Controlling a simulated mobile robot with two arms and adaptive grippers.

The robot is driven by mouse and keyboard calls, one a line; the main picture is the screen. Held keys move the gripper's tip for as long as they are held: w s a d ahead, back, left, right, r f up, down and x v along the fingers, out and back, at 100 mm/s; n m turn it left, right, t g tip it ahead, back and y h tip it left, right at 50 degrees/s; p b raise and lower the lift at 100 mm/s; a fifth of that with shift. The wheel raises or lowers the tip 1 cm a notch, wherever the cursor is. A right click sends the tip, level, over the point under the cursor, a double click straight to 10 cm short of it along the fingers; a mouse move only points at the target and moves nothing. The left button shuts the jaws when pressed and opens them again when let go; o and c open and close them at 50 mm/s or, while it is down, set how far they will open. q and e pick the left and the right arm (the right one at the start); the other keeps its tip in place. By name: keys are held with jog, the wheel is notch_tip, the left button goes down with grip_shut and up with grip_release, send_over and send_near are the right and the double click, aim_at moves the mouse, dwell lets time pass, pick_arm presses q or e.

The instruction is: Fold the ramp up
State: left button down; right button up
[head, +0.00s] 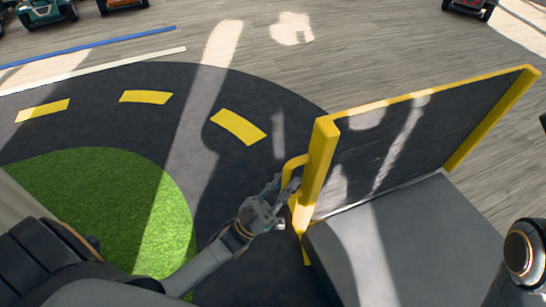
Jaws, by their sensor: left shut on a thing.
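The ramp (400,140) is a dark panel with a yellow frame. It stands tilted up along the far edge of a grey platform (410,245). A yellow handle (292,170) sticks out from its left side. My left gripper (284,190) is at this handle, shut on it; the fingers partly hide the grip. My right gripper is not in view; only a part of my right arm shows at the lower right edge.
A dark road mat with yellow dashes (239,126) curves around a green grass patch (110,195) on the left. Blue (100,45) and white strips lie on the wooden floor behind it. Floor beyond the ramp is clear.

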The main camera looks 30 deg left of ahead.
pick_arm(q)
jog(key=s+d+f+m+g+h+b, duration=0.1)
jog(key=s+d+f+m+g+h, duration=0.3)
jog(key=s+d+m+g+h, duration=0.4)
jog(key=shift+s+d+f+m+g, duration=0.2)
jog(key=shift+d+m+g, duration=0.85)
jog(key=shift+m, duration=1.45)
jog(key=shift+w+a, duration=0.1)
jog(key=shift+a, duration=0.1)
jog(key=c, duration=1.3)
grip_release()
jog(key=shift+a, duration=0.1)
jog(key=v, duration=1.2)
jog(key=shift+c, duration=0.3)
